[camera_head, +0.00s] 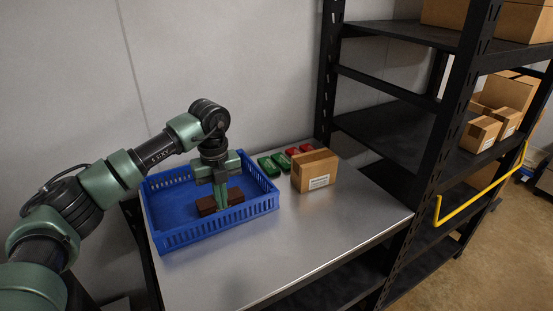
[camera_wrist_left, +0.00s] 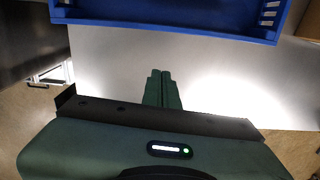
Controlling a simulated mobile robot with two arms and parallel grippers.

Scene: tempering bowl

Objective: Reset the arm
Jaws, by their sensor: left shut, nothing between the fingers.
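My left arm comes in from the left in the head view. My left gripper (camera_head: 222,208) points down over the blue crate (camera_head: 212,233), with its fingers shut and nothing held. A dark brown block (camera_head: 207,206) shows in the crate, beside and partly behind the fingers. Whether the fingers touch it cannot be told. In the left wrist view the shut fingers (camera_wrist_left: 161,90) stand side by side, with the crate's wall (camera_wrist_left: 170,18) at the top. My right gripper is in neither view.
The crate stands on a metal table (camera_head: 300,225). Right of it are a cardboard box (camera_head: 314,171), green packs (camera_head: 269,166) and red packs (camera_head: 300,150). A black shelf (camera_head: 400,140) with boxes and a yellow rail (camera_head: 480,195) stand at the right. The table's front is clear.

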